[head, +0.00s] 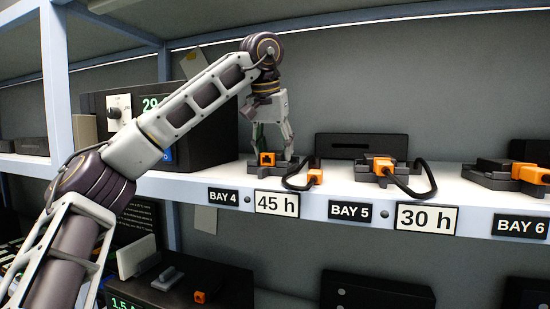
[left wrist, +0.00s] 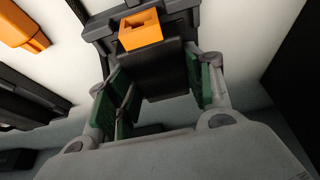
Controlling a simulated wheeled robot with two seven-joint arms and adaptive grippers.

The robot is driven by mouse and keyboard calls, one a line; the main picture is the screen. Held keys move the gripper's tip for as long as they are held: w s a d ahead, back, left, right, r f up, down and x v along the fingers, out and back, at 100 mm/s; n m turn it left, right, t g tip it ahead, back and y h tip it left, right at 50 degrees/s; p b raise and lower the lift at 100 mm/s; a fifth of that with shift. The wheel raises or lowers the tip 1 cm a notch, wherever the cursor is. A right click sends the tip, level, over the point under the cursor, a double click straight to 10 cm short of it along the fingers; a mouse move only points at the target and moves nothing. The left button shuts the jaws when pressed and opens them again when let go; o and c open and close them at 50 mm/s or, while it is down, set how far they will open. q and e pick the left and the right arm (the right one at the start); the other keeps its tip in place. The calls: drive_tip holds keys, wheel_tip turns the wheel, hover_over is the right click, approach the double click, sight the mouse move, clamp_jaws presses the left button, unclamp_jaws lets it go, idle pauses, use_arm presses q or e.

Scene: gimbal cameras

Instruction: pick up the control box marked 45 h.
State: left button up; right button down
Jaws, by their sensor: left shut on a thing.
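The control box (head: 262,172) at bay 4 is a low dark grey unit with an orange socket (head: 267,159), above the white 45 h label (head: 277,204) on the shelf edge. My left gripper (head: 273,148) reaches down over it from above. In the left wrist view, the green pads of my left gripper (left wrist: 155,75) are on either side of a dark upright part (left wrist: 150,72) of the box. The gripper is shut on that part. The box looks level on the shelf; I cannot tell whether it is clear of it. My right gripper is out of view.
An orange plug (head: 315,175) on a black cable lies right of the box. The bay 5 box (head: 375,173), labelled 30 h, and another box (head: 497,180) at bay 6 stand further right. A large black cabinet (head: 212,140) stands close on the left. Several dark boxes are below.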

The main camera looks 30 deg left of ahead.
sight(277, 152)
use_arm(q)
drive_tip(key=shift+r, duration=0.1)
drive_tip(key=shift+r, duration=1.75)
drive_tip(key=s+d+b, duration=0.1)
drive_tip(key=s+d, duration=0.3)
drive_tip(key=s, duration=1.3)
drive_tip(key=shift+s, duration=0.25)
drive_tip(key=shift+d+f, duration=0.1)
